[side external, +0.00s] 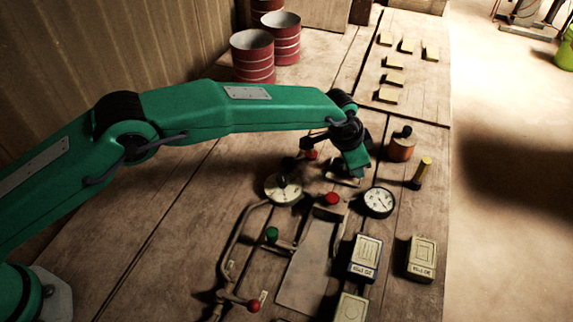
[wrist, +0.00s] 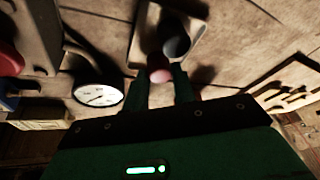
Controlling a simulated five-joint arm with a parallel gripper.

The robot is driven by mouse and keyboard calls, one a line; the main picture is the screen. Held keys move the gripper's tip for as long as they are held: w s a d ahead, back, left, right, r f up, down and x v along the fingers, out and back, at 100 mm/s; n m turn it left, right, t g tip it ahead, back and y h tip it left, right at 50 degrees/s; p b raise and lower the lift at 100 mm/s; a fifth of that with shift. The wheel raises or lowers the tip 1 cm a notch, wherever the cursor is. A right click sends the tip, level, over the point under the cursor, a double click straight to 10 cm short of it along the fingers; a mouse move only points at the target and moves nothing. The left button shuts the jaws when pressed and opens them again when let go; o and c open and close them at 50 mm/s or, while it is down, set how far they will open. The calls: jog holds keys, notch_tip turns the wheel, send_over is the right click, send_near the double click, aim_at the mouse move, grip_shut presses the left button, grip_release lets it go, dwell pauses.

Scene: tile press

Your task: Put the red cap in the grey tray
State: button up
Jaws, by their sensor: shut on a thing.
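My gripper (side external: 346,177) points down over the middle of the bench in the side view. In the wrist view its two fingers (wrist: 160,88) are shut on the red cap (wrist: 158,69), which shows pinkish and round at their tips. The cap is hidden behind the gripper in the side view. I cannot tell whether the cap touches the tray.
A dial gauge (side external: 379,202) and a red button (side external: 332,198) are close to my gripper. An orange pot (side external: 402,148) and a yellow-topped peg (side external: 422,172) stand right. A bent pipe (side external: 232,242) and boxes (side external: 365,257) are nearer the camera. Red drums (side external: 253,57) stand at the back.

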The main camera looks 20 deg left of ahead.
jog(key=o, duration=1)
jog(key=shift+f, duration=0.1)
jog(key=shift+o, duration=0.2)
jog(key=v, duration=1.2)
jog(key=shift+w, duration=0.1)
